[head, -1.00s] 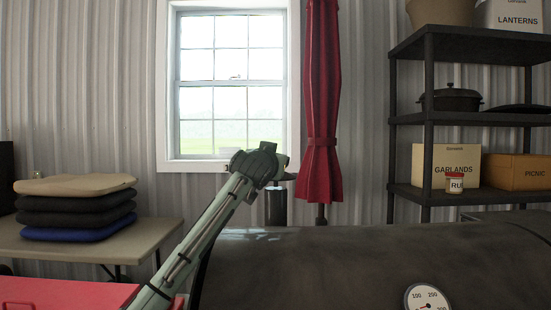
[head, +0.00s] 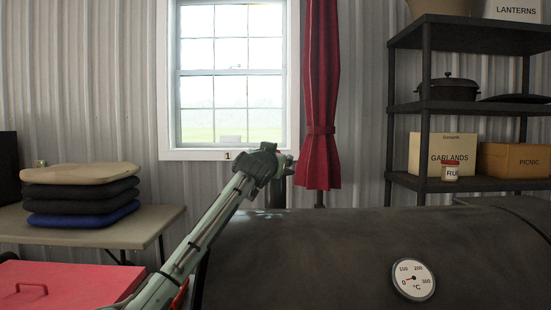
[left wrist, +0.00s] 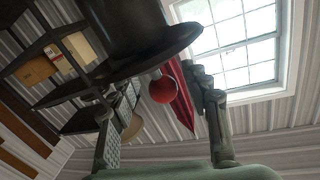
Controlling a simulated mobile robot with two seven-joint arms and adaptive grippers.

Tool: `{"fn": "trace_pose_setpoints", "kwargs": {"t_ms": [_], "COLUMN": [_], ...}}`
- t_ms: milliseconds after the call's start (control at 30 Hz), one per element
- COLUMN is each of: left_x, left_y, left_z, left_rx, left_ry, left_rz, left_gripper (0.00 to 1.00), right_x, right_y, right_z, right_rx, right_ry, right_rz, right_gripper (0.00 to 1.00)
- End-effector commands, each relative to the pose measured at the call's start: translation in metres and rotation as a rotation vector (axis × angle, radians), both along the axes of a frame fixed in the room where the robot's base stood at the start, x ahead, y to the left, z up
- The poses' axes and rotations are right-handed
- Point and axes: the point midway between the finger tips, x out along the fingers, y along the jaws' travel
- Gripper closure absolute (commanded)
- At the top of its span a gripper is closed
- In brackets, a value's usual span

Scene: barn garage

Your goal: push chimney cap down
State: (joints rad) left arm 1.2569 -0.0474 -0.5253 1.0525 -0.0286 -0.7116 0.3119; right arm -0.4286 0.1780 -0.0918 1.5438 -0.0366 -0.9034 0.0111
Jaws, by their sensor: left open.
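The chimney (head: 276,195) is a dark upright pipe behind the big dark smoker (head: 320,245) in the head view, mostly hidden by my left gripper. In the left wrist view, which looks upside down, the dark chimney cap (left wrist: 150,62) has a wide brim and a red ball knob (left wrist: 162,89). My left gripper (head: 283,162) is at the cap's height in the head view. In the left wrist view its open fingers lie on either side of the knob in the picture; I cannot tell whether they touch the cap. My right gripper is not in view.
A red curtain (head: 320,120) hangs close behind the chimney, beside the window (head: 230,80). A black shelf (head: 462,110) with boxes stands at right. Cushions (head: 80,194) lie on a table (head: 150,228) at left, near a red lid (head: 70,287). A gauge (head: 413,280) is on the smoker.

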Motion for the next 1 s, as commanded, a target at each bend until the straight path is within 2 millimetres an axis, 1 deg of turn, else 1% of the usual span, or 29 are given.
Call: {"fn": "trace_pose_setpoints", "kwargs": {"t_ms": [133, 267, 367, 700, 800, 900, 1000], "left_x": [-0.001, -0.008, -0.02, -0.086, -0.101, -0.111, -0.117], "left_y": [0.001, 0.002, 0.005, 0.017, 0.02, 0.023, 0.024], "left_z": [0.001, 0.001, 0.001, 0.001, 0.001, 0.001, 0.001], "left_rx": [0.0, -0.001, -0.002, -0.002, -0.002, 0.0, 0.0], "left_ry": [-0.002, -0.003, -0.004, -0.003, -0.003, -0.001, -0.001], "left_rz": [0.001, -0.001, -0.001, -0.002, -0.001, 0.0, 0.001], "left_gripper": [0.53, 0.53, 0.53, 0.53, 0.53, 0.53, 0.53], "right_x": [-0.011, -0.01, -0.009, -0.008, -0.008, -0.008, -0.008], "right_y": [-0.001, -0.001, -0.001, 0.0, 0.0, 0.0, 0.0], "right_z": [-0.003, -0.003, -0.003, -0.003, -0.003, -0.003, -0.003], "right_rx": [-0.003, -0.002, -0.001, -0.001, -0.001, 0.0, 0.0], "right_ry": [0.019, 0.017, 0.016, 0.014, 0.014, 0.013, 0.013], "right_rz": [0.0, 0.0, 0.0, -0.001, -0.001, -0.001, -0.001], "right_gripper": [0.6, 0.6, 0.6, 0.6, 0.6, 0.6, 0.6]}}
